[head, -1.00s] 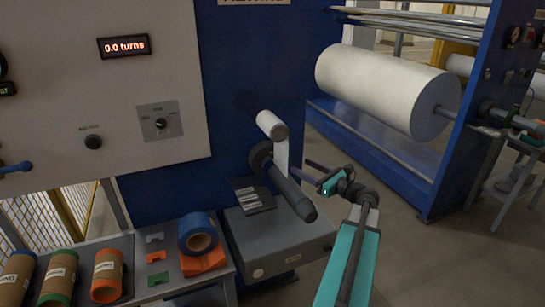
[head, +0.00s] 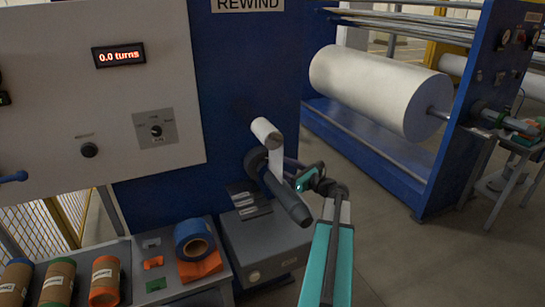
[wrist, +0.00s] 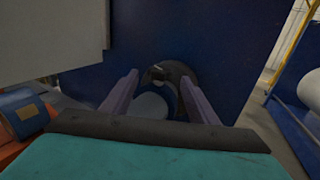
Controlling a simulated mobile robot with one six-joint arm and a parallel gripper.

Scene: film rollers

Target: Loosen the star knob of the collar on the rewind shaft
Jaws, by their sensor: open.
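The rewind shaft (head: 287,200) is a dark cylinder sticking out of the blue machine panel. A dark round collar (head: 255,161) sits at its panel end; it also shows in the wrist view as a dark disc (wrist: 183,74). I cannot make out the star knob clearly; a small pale and dark detail shows at the disc between my fingers. My gripper (head: 289,165) is open beside the shaft, on its right, near the collar. In the wrist view my gripper's two purple fingers (wrist: 157,88) stand apart, with a rounded grey-blue shape between and beyond them. No contact is visible.
A grey box (head: 262,245) stands below. A bench at left holds cores and a blue roll (head: 194,238). A large white roll (head: 370,88) is at right. Open floor lies at front right.

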